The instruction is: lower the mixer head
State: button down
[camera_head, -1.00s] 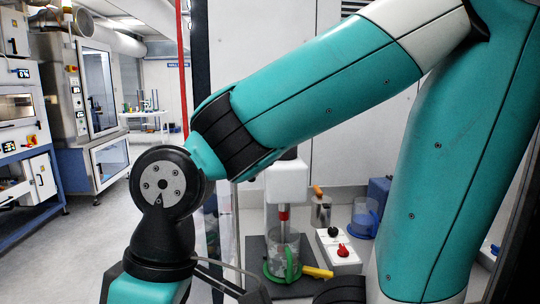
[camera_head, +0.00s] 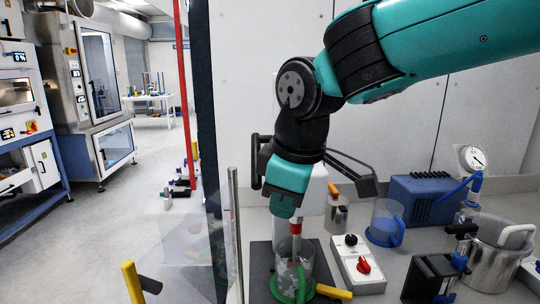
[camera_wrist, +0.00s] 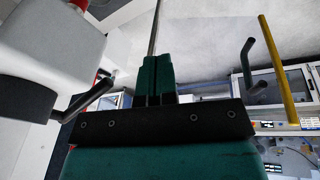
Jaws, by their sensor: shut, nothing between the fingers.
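The mixer has a white head (camera_head: 319,190), partly hidden behind my gripper in the head view. Below it, a shaft with a red collar (camera_head: 295,228) reaches into a clear beaker (camera_head: 307,258) with a green handle. My gripper (camera_head: 281,208) is shut and empty, hanging in front of the mixer head and above the beaker. In the wrist view my teal fingers (camera_wrist: 156,62) are together, and the white head (camera_wrist: 45,45) fills the left side. A dark lever (camera_wrist: 92,97) sticks out from the head towards my fingers, apart from them.
A control box (camera_head: 357,266) with black and red knobs stands right of the beaker. A blue-handled jug (camera_head: 385,222), a blue unit (camera_head: 420,198) and a steel pot (camera_head: 492,262) stand further right. A clear panel (camera_head: 180,240) and a yellow bar (camera_head: 132,282) are at left.

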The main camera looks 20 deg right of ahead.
jog(key=w+r+n+t+h, duration=0.2)
jog(key=w+r, duration=0.5)
jog(key=w, duration=0.2)
jog(key=n+h, duration=0.1)
jog(key=n, duration=0.1)
send_near(255, 159)
jog(key=f+b, duration=0.1)
jog(key=f, duration=0.1)
jog(key=f+b, duration=0.2)
jog(key=f, duration=0.1)
jog(key=w+d+f+b, duration=0.1)
jog(key=f, duration=0.1)
jog(key=shift+f, duration=0.4)
jog(key=shift+w+f, duration=0.15)
jog(key=shift+f, duration=0.55)
jog(key=shift+w+f, duration=0.15)
jog(key=shift+f, duration=0.6)
